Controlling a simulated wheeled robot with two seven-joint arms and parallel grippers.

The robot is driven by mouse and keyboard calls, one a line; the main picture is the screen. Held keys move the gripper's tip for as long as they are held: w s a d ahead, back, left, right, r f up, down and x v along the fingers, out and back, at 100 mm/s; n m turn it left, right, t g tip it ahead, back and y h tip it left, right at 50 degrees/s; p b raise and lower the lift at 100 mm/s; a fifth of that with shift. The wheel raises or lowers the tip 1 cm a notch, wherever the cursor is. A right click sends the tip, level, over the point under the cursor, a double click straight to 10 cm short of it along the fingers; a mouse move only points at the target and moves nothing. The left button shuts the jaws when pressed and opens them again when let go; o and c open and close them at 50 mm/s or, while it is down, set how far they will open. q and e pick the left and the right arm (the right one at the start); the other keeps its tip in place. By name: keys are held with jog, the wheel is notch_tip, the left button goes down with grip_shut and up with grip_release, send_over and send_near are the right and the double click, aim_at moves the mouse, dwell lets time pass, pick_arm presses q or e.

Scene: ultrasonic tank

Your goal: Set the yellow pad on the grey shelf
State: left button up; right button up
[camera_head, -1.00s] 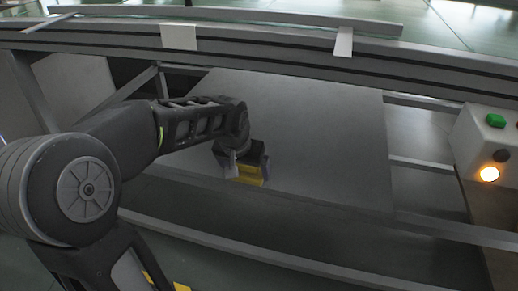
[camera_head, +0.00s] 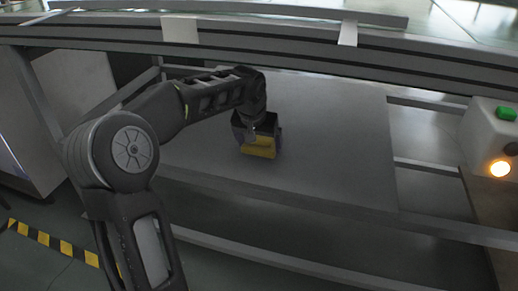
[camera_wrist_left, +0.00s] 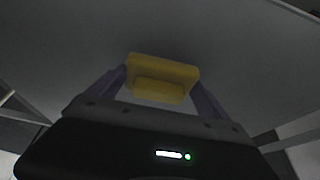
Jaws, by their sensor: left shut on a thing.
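The yellow pad (camera_head: 259,147) is between the fingers of my left gripper (camera_head: 260,140), which is shut on it. In the left wrist view the yellow pad (camera_wrist_left: 162,78) sits between the two purple-grey fingers of the gripper (camera_wrist_left: 162,88). The grey shelf (camera_head: 335,135) is a wide flat panel under and around the pad in the head view. I cannot tell whether the pad touches the shelf. My right gripper is not in view.
A grey rail (camera_head: 300,58) runs across behind the shelf. A control box (camera_head: 490,135) with a green button and a lit orange lamp stands at the right. A grey bar (camera_head: 420,222) runs along the shelf's front. The shelf's right part is bare.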

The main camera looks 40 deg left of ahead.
pick_arm(q)
jog(key=shift+s+f, duration=0.15)
jog(key=shift+f, duration=0.55)
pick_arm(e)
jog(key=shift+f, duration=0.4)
pick_arm(q)
jog(key=shift+f, duration=0.2)
jog(key=o, duration=1.1)
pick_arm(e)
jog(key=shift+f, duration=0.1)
pick_arm(q)
jog(key=shift+r, duration=0.1)
